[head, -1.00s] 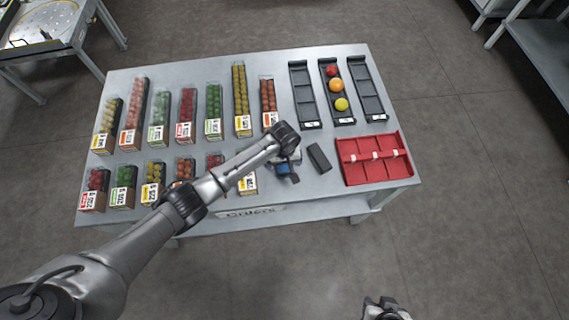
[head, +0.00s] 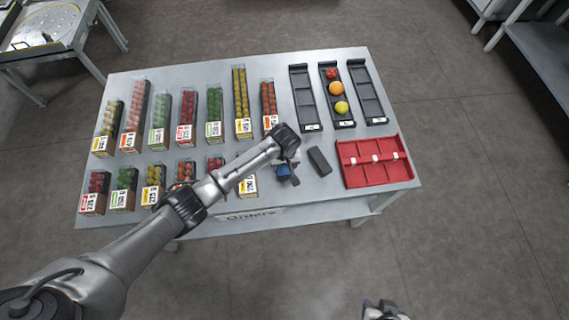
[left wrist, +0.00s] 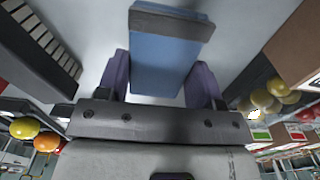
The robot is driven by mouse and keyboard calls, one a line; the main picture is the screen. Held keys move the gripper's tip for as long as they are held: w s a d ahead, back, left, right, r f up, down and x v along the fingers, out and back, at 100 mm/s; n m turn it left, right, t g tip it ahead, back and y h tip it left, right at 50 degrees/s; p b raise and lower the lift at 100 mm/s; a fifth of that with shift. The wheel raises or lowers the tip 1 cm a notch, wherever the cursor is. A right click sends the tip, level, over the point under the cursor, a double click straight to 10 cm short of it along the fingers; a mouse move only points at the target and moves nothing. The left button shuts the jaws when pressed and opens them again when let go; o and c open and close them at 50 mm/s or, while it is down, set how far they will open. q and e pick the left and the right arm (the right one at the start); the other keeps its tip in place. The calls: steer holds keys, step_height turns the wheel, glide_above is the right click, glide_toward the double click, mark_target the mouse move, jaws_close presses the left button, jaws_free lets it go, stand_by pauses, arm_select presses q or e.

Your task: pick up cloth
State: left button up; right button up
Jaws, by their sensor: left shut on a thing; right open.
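The cloth is a blue folded piece (head: 283,171) with a grey-brown band along one end, near the front edge of the table. It shows large in the left wrist view (left wrist: 165,62), between the two purple fingers. My left gripper (head: 288,172) is shut on the cloth, with a finger on each side of it. I cannot tell whether the cloth touches the table or is just above it. My right gripper (head: 384,310) is at the bottom edge of the head view, away from the table, open and only partly in frame.
A dark block (head: 319,161) lies just right of my left gripper. A red divided tray (head: 375,180) is further right. Dark trays (head: 305,97) stand behind, the middle one holding several fruits. Rows of packed tomato boxes (head: 187,117) fill the table's left side.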

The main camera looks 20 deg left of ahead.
arm_select(q)
step_height(320, 180, up, 4)
steer(key=shift+r+p, duration=0.1)
steer(key=shift+p, duration=0.4)
steer(key=s+d+r, duration=0.2)
steer(key=d+r, duration=0.4)
steer(key=d, duration=0.5)
steer(key=shift+s+d+r+p, duration=0.2)
steer(key=shift+p, duration=0.2)
